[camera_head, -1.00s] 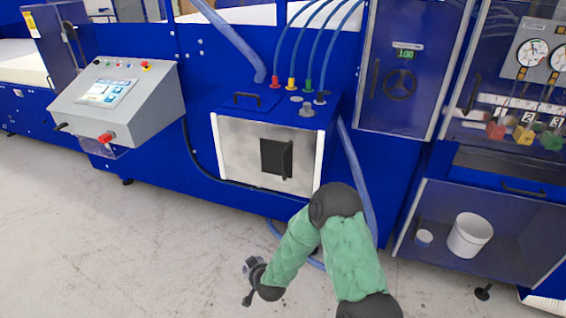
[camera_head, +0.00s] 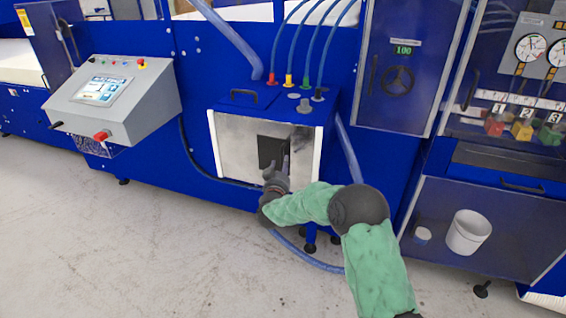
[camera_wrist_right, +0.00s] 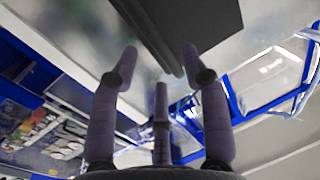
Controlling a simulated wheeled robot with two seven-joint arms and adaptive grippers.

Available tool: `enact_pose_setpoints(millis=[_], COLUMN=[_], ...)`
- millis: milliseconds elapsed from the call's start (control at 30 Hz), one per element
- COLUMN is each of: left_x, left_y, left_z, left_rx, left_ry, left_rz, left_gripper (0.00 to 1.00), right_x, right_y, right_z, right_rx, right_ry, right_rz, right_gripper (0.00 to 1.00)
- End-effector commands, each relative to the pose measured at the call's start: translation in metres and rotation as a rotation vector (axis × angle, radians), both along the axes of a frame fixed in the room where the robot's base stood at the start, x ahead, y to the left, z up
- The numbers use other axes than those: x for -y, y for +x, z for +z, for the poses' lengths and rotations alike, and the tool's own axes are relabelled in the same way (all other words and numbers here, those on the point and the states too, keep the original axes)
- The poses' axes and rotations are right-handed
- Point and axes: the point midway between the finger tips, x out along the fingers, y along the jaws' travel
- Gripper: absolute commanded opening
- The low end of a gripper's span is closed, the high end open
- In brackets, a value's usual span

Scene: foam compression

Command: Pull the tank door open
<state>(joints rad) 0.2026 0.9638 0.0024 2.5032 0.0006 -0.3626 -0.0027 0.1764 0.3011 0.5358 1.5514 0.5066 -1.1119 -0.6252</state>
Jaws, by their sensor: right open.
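The tank is a blue box with a grey metal door (camera_head: 232,148) on its front, between white side strips. The door looks shut. A black handle plate (camera_head: 268,150) sits on the door right of its middle. My right gripper (camera_head: 279,166) is at the lower part of the handle, partly covering it. In the right wrist view, the open fingers (camera_wrist_right: 157,62) point at the dark handle (camera_wrist_right: 185,28), whose edge lies between the fingertips. I cannot tell whether they touch it. My left gripper is out of view.
Colored hose fittings (camera_head: 289,80) and a top handle (camera_head: 243,97) are on the tank's lid. A grey control console (camera_head: 112,98) stands at left. A white bucket (camera_head: 467,233) sits in the lower right cabinet. A blue hose (camera_head: 312,262) hangs below the tank. The floor in front is clear.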

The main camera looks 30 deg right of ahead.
Motion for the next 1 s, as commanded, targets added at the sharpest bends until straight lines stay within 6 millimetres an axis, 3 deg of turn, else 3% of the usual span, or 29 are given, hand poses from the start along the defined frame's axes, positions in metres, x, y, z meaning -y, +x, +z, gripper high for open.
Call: enact_pose_setpoints(millis=[300, 667, 700, 867, 1000], left_x=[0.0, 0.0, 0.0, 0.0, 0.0], left_y=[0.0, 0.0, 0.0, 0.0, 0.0], left_z=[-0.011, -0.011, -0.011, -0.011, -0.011], left_rx=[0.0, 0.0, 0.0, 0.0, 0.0], left_ry=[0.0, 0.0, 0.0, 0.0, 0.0], left_rz=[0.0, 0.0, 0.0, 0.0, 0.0], left_gripper=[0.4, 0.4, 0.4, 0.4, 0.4], right_x=[0.024, 0.028, 0.028, 0.028, 0.028], right_y=[0.031, 0.035, 0.035, 0.035, 0.035], right_z=[-0.001, 0.0, 0.0, 0.0, 0.0], right_rx=[-0.001, 0.0, 0.0, -0.001, -0.001], right_ry=[0.001, 0.0, 0.0, 0.001, 0.001], right_rz=[0.0, 0.001, 0.001, 0.001, 0.001], right_gripper=[0.46, 0.46, 0.43, 0.0, 0.0])
